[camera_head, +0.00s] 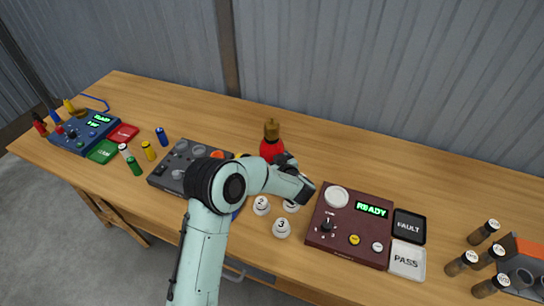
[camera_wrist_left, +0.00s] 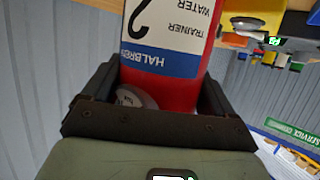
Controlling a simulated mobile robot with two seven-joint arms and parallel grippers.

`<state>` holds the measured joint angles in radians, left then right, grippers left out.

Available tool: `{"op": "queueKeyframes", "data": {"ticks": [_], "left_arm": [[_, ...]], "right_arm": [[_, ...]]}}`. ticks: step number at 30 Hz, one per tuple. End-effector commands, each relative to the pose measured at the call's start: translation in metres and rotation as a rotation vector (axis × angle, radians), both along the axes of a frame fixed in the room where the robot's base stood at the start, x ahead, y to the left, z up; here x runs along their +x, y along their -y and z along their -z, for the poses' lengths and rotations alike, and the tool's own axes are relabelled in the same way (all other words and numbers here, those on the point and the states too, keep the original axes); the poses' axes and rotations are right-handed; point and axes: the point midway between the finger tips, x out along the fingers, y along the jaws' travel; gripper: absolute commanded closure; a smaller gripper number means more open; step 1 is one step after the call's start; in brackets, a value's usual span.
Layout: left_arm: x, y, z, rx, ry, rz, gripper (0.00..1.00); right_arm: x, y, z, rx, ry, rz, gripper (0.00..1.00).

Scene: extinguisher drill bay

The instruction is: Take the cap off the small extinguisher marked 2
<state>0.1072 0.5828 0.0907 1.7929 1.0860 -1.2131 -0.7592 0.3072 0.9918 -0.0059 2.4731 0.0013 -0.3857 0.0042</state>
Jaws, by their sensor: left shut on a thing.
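The small red extinguisher (camera_head: 270,149) stands on the bench behind my left arm, with a brass-coloured cap (camera_head: 271,129) on its top. Its lower part is hidden by my arm in the head view. In the left wrist view the extinguisher (camera_wrist_left: 178,96) shows a white and blue label (camera_wrist_left: 168,30) with a large 2, upside down. My left gripper (camera_head: 287,162) is shut on the extinguisher's body, one finger on each side; it also shows in the left wrist view (camera_wrist_left: 160,82). The cap is out of the wrist view. My right gripper is not in view.
A maroon tester (camera_head: 348,250) reading READY stands right of my arm, with FAULT (camera_head: 409,226) and PASS (camera_head: 407,260) trays. White numbered pieces (camera_head: 281,228) stand near my wrist. A dark grey block (camera_head: 165,178) is left of my elbow. The bench behind the extinguisher is clear.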

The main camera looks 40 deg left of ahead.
Motion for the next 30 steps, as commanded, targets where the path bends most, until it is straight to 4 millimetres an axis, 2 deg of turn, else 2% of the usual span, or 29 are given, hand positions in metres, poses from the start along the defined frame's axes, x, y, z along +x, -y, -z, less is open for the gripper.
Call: {"op": "queueKeyframes", "data": {"ticks": [2, 11, 14, 24, 29, 30], "left_arm": [[0.0, 0.0, -0.001, 0.0, 0.0, 0.0, 0.0], [-0.002, 0.005, -0.002, 0.0, 0.0, 0.001, 0.0], [-0.008, 0.016, -0.007, 0.0, 0.0, 0.004, 0.0], [-0.043, 0.072, -0.031, -0.001, 0.001, 0.004, 0.0], [-0.054, 0.089, -0.039, -0.001, 0.001, 0.003, 0.0], [-0.055, 0.092, -0.04, -0.001, -0.001, 0.002, 0.03]], "right_arm": [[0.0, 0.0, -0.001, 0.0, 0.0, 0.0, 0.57], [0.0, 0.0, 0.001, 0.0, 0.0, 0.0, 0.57], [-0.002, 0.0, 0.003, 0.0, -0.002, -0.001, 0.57], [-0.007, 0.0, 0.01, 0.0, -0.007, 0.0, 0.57], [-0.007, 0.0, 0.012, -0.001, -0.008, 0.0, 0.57], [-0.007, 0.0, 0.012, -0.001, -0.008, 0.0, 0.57]]}}
